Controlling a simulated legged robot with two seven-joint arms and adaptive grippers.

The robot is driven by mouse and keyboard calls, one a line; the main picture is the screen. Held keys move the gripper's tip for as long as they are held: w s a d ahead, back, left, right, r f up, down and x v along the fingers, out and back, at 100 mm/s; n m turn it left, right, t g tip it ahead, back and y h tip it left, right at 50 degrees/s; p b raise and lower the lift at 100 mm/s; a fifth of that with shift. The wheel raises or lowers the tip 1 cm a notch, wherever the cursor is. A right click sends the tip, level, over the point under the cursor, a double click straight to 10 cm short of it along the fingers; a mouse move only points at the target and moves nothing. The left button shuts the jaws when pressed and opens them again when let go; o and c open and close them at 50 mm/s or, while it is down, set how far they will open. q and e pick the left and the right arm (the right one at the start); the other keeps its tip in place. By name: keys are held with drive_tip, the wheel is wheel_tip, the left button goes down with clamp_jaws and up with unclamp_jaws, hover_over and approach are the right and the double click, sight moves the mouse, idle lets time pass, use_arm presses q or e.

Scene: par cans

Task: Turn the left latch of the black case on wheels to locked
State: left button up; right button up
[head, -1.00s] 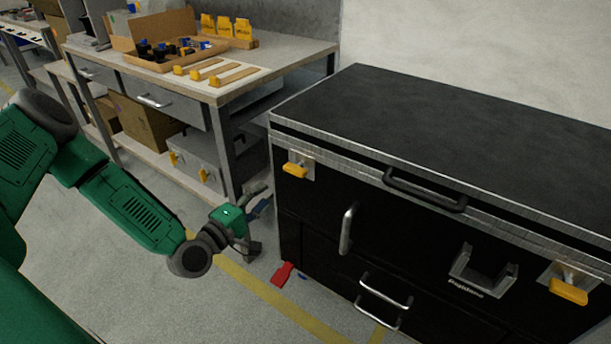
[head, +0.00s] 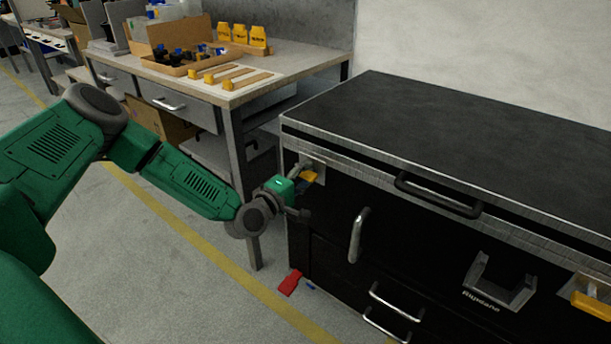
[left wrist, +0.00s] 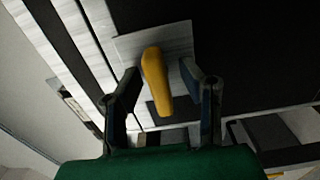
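The black case (head: 450,125) stands at the right in the head view. Its left latch (head: 309,177) is a yellow handle on a metal plate near the top left corner of the front. In the left wrist view the yellow latch (left wrist: 156,80) lies between the two fingers of my left gripper (left wrist: 159,72), with gaps showing on both sides. My left gripper (head: 300,186) is open at the latch in the head view and partly hides it. The case's right latch (head: 592,302) is also yellow. My right gripper is not in view.
A workbench (head: 300,75) with trays and yellow parts stands left of the case, close behind my left arm. Metal handles (head: 358,235) and a bracket (head: 500,285) stick out of the case front. A red object (head: 290,282) lies on the floor beside the case.

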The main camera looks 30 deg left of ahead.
use_arm(q)
clamp_jaws()
drive_tip(key=shift+a, duration=0.15)
drive_tip(key=m+p, duration=0.2)
drive_tip(key=m, duration=0.2)
drive_tip(key=shift+m, duration=0.4)
drive_tip(key=m+p, duration=0.1)
drive_tip(key=m, duration=0.3)
drive_tip(key=shift+m+p, duration=0.3)
drive_tip(key=shift+p, duration=0.1)
drive_tip(key=m+p, duration=0.1)
drive_tip(key=m, duration=0.3)
drive_tip(key=shift+a+p, duration=0.1)
drive_tip(key=shift+p, duration=0.2)
drive_tip(key=shift+m+p, duration=0.65)
drive_tip(key=shift+m, duration=1.45)
drive_tip(key=shift+f, duration=0.1)
